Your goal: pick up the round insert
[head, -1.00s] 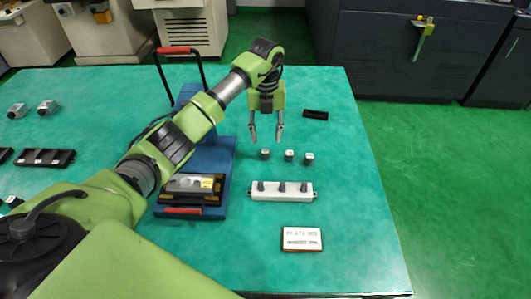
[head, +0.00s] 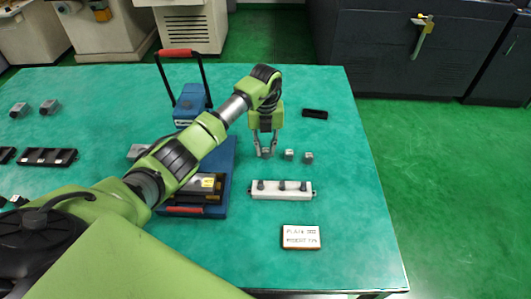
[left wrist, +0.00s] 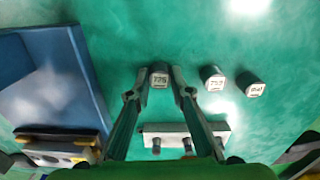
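Three small grey inserts stand in a row on the green table: a left one (left wrist: 159,77), a middle one (head: 288,155) and a right one (head: 308,157). Each has a pale marked top; I cannot tell for certain which is the round one. My left gripper (head: 266,153) points down over the left insert, with one finger on each side of it. In the left wrist view the fingertips (left wrist: 159,75) are very close to its sides; whether they touch is unclear. The insert appears to stand on the table. My right gripper is not in view.
A white block (head: 282,190) with several dark pegs lies nearer than the inserts. A label plate (head: 301,237) is at the front, and a small black tray (head: 315,114) is behind. A blue stand (head: 222,165) is to the left. The table's right side is clear.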

